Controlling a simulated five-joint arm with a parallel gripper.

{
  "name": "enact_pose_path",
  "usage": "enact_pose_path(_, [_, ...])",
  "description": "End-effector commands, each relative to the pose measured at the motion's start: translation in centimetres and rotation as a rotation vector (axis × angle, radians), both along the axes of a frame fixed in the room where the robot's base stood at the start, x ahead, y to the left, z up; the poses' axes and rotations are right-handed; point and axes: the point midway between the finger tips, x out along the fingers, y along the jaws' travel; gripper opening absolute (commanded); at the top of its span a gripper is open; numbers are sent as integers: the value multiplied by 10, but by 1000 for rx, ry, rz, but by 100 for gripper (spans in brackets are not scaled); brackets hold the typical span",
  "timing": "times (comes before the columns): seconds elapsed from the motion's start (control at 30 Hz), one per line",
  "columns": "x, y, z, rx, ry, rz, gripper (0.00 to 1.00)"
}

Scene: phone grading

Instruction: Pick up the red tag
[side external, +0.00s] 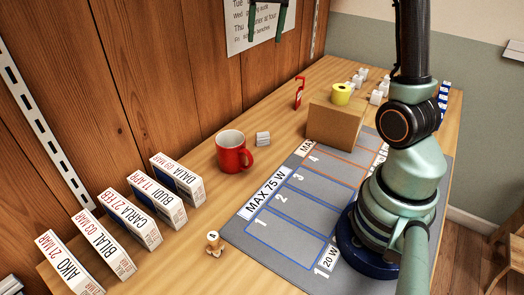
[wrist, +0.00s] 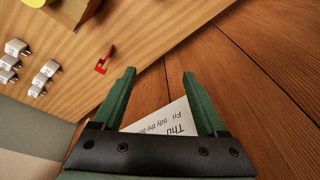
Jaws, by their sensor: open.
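The red tag (side external: 299,92) stands upright on the wooden table near the wood-panelled wall, left of the cardboard box, in the side external view. It has a hook-like top. In the wrist view the red tag (wrist: 104,60) shows on the table to the upper left of my fingers. My gripper (wrist: 159,72) is open and empty, its two green fingers spread apart in front of the wall. In the side external view my gripper (side external: 267,20) hangs high at the top edge, well above the table and apart from the tag.
A cardboard box (side external: 335,126) with a yellow roll (side external: 342,94) on top stands right of the tag. White chargers (wrist: 45,72) stand nearby. A red mug (side external: 233,152), labelled boxes (side external: 178,180) and a grey mat (side external: 262,262) lie nearer. A paper notice (side external: 250,40) hangs on the wall.

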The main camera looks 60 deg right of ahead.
Motion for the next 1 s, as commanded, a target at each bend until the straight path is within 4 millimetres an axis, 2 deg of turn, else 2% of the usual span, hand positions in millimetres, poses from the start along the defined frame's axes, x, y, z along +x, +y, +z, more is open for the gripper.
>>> enact_pose_path(0.03, [6,-21,-8,15,20,-59,75])
enact_pose_path(0.23, [15,-94,-39,67,78,-276,75])
enact_pose_path(0.4, [8,-151,-74,108,123,-452,75])
enact_pose_path(0.5, [0,-175,-92,127,143,-532,75])
enact_pose_path(0.7, [-10,-198,-111,146,162,-614,75])
enact_pose_path(0.83, [-11,-200,-123,149,166,-623,75])
enact_pose_path(1.0, [-11,-199,-152,150,168,-621,75])
